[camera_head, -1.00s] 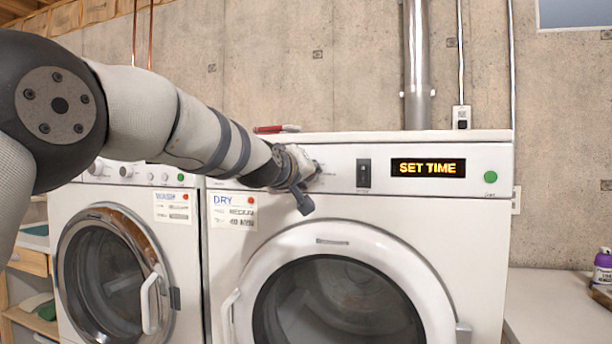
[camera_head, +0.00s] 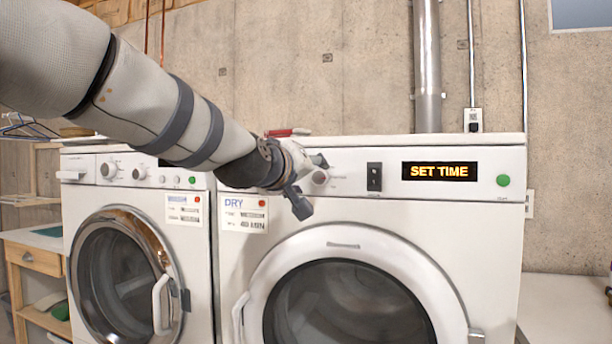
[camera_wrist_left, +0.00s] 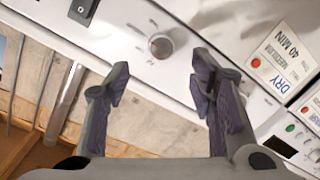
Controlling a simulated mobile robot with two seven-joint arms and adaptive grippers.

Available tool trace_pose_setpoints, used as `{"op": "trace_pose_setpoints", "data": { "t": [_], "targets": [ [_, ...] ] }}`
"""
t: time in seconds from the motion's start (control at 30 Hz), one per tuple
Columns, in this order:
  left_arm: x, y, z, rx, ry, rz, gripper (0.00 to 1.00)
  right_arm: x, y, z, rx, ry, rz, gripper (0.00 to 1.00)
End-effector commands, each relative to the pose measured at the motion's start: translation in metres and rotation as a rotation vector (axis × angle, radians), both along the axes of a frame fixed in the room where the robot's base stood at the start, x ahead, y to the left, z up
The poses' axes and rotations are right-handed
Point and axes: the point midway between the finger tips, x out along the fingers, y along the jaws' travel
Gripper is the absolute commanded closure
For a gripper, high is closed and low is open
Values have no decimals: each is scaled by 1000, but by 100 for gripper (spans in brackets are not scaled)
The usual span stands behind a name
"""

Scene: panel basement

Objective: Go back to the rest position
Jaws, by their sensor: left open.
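My left arm comes in from the upper left across the tops of the machines. My left gripper (camera_head: 308,182) is in front of the control panel of the white dryer (camera_head: 235,270), just left of its round knob (camera_head: 320,177). In the left wrist view the gripper (camera_wrist_left: 160,80) is open and nothing is between its fingers. The knob (camera_wrist_left: 161,46) shows beyond the fingertips and looks apart from them. The dryer's display (camera_head: 435,171) reads SET TIME. My right gripper is not in view.
A white washer (camera_head: 90,205) stands left of the dryer. A red-handled tool (camera_head: 288,132) lies on top of the dryer. A wooden shelf unit (camera_head: 35,258) is at far left and a pale counter (camera_head: 565,305) at far right. A concrete wall (camera_head: 330,80) is behind.

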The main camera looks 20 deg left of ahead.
Motion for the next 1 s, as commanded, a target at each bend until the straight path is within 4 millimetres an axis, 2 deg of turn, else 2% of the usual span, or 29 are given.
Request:
{"op": "trace_pose_setpoints", "data": {
  "t": [0.1, 0.47, 0.53, 0.57, 0.67, 0.7, 0.77, 0.8, 0.87, 0.9, 0.97, 1.0],
  "targets": [
    [-7, 0, -1, -1, 2, 0, 50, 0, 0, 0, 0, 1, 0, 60],
    [-7, 0, -2, 1, 4, 0, 50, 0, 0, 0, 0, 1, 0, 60],
    [-5, 1, -17, 9, 28, 0, 50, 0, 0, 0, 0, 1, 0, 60],
    [-3, 1, -31, 17, 51, 1, 50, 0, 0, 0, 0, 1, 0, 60],
    [0, 5, -111, 65, 174, 2, 50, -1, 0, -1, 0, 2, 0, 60],
    [-3, 7, -151, 89, 238, 0, 50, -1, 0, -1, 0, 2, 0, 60],
    [-12, 10, -212, 127, 333, -7, 50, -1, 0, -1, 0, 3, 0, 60],
    [-22, 11, -251, 152, 399, -15, 50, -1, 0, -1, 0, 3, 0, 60],
    [-42, 14, -308, 190, 495, -32, 50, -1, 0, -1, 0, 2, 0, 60],
    [-58, 15, -344, 213, 560, -44, 50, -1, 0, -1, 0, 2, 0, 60],
    [-88, 18, -396, 247, 658, -67, 50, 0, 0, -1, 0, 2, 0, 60],
    [-112, 19, -429, 270, 725, -87, 50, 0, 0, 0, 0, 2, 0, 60]
  ]
}}
